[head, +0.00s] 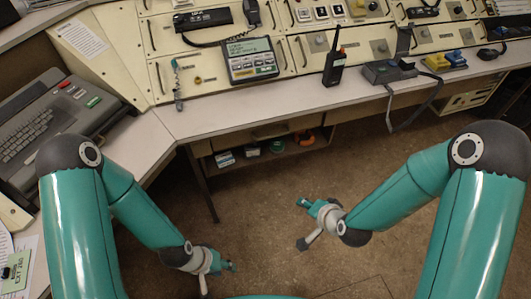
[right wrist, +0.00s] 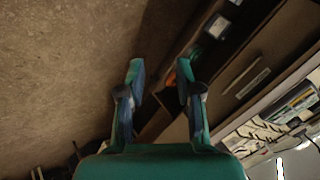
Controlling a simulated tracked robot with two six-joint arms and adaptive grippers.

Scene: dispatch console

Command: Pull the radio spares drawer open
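Under the desk's front edge, a brown drawer front (head: 262,132) sits above an open shelf with small items; I take it to be the radio spares drawer, though no label is readable. In the right wrist view, a brown front (right wrist: 246,76) with a thin light handle shows to the right of the fingers. My right gripper (head: 304,222) is open and empty, in front of and below the desk, apart from the drawer. Its two spread fingers (right wrist: 160,78) show in the right wrist view. My left gripper (head: 218,278) is low at the bottom, empty, with its fingers spread.
The shelf (head: 265,157) under the drawer holds small white, green and orange items. A dark desk leg (head: 203,185) stands at left. The floor (head: 265,205) between my arms is clear.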

